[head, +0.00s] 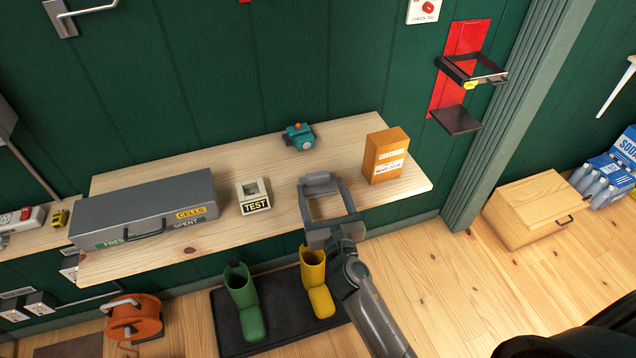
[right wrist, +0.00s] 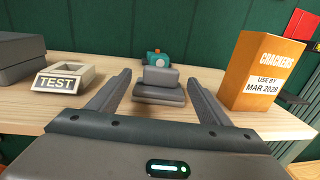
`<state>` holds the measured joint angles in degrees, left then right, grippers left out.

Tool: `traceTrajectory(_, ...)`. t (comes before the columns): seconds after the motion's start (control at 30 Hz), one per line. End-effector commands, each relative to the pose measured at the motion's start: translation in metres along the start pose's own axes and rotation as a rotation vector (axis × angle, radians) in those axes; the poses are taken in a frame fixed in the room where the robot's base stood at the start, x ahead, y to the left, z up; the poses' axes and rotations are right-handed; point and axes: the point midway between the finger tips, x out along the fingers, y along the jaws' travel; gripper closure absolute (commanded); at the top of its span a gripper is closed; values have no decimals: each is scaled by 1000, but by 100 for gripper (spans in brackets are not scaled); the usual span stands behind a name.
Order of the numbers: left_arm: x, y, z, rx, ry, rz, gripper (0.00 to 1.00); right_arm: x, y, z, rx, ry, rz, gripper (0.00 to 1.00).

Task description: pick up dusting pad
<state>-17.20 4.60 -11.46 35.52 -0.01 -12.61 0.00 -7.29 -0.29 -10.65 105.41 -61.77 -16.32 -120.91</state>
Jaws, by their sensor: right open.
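A grey dusting pad, a flat slab with a smaller block on top, sits on the wooden shelf. In the right wrist view the pad (right wrist: 158,95) is straight ahead, framed by the fingers. In the head view the pad (head: 318,181) is partly hidden at the far end of my right gripper (head: 325,191). The right gripper is open, with a finger to each side of the pad; I cannot tell whether either touches it. It also shows in the right wrist view (right wrist: 160,79). My left gripper is not in view.
On the wooden shelf (head: 235,228) stand a crackers box (head: 384,157) to the right, a TEST block (head: 253,196) and grey case (head: 150,208) to the left, and a teal device (head: 299,137) behind.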

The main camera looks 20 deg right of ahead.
Motion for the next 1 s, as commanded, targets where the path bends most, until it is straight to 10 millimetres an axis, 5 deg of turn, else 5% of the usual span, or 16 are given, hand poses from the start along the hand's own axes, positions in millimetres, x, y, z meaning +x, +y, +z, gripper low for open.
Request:
traceTrajectory(0.23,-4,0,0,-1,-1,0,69,9,0,1,1,0,0,28)
traceTrajectory(0.6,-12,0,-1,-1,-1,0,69,50,-2,-1,0,0,-1,28)
traceTrajectory(1.0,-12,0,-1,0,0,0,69,52,-2,-2,0,0,0,28)
